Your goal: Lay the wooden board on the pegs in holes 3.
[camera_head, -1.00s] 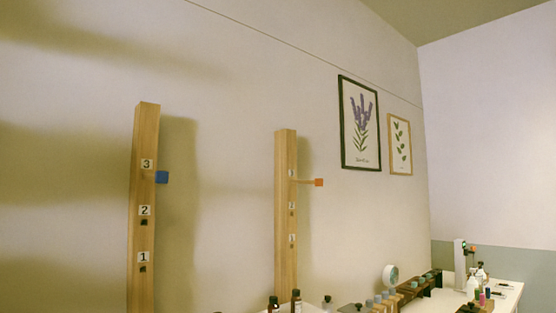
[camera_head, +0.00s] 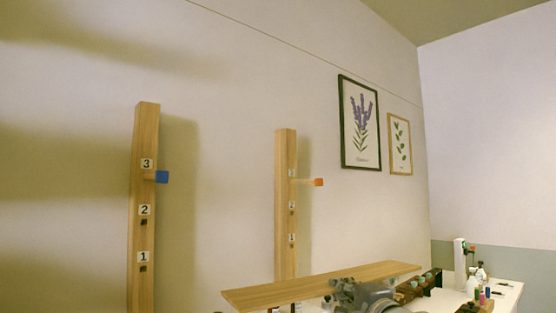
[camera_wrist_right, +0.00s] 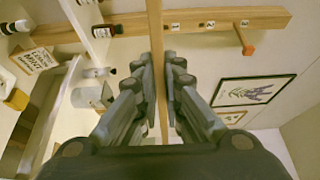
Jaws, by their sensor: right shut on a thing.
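The wooden board (camera_head: 300,287) is a long, light plank at the bottom of the head view. My right gripper (camera_head: 362,291) is shut on it. In the right wrist view the board (camera_wrist_right: 156,60) shows edge-on between the fingers of my right gripper (camera_wrist_right: 168,78). Two upright wooden posts stand by the wall, a left post (camera_head: 143,235) and a right post (camera_head: 285,230), with holes numbered 1 to 3. A blue-ended peg (camera_head: 162,177) sticks out at hole 3 of the left post. An orange-ended peg (camera_head: 318,182) sticks out at hole 3 of the right post. The board is below both pegs.
A white table (camera_head: 508,292) with small bottles (camera_head: 480,272) and a white column stands at the lower right. Two framed pictures, a lavender print (camera_head: 360,122) and a leaf print (camera_head: 400,143), hang on the wall. The space in front of the posts above the board is clear.

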